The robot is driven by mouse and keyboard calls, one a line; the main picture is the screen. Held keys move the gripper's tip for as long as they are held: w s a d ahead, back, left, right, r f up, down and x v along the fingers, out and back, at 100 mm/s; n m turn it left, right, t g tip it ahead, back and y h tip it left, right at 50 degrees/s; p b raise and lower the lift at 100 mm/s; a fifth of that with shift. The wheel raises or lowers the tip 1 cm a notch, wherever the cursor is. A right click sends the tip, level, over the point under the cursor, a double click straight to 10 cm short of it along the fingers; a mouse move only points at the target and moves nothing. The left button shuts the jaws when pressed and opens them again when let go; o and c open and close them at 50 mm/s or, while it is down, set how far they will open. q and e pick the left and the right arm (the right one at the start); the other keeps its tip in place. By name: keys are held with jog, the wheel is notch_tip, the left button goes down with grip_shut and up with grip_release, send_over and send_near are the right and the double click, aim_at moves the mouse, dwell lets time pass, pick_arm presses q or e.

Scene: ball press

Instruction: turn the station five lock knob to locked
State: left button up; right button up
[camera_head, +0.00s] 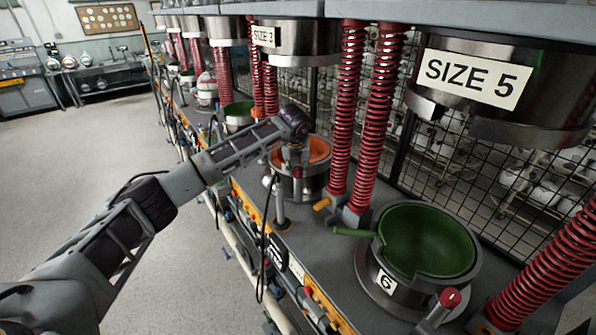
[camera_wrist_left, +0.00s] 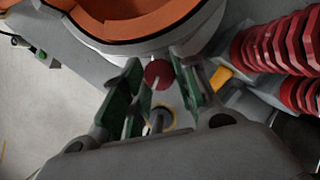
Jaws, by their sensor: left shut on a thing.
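My left gripper (camera_head: 297,168) reaches down in front of the orange bowl (camera_head: 318,150). In the left wrist view its two green-padded fingers (camera_wrist_left: 158,90) are closed in around a red-topped knob (camera_wrist_left: 158,73) on a thin stem, just in front of the orange bowl (camera_wrist_left: 130,25). A ring with a yellow edge (camera_wrist_left: 172,118) shows below, partly hidden by the fingers. The exact contact is hard to see, and I cannot read this station's number. Another red knob (camera_head: 450,298) stands by the green bowl (camera_head: 428,240) marked 6. My right gripper is not in view.
A press head signed SIZE 5 (camera_head: 470,78) hangs at upper right. Red springs (camera_head: 378,110) stand right of the orange bowl, with a yellow-orange lever (camera_head: 322,204) at their foot. Wire mesh (camera_head: 470,160) runs behind. Open floor (camera_head: 80,140) lies left.

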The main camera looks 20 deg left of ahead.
pick_arm(q)
jog(key=shift+a+m+h+b, duration=0.1)
jog(key=shift+m+h+b, duration=0.3)
jog(key=shift+m+b, duration=0.45)
jog(key=shift+m, duration=0.35)
jog(key=o, duration=1)
jog(key=v, duration=1.2)
jog(key=shift+s+a, duration=0.1)
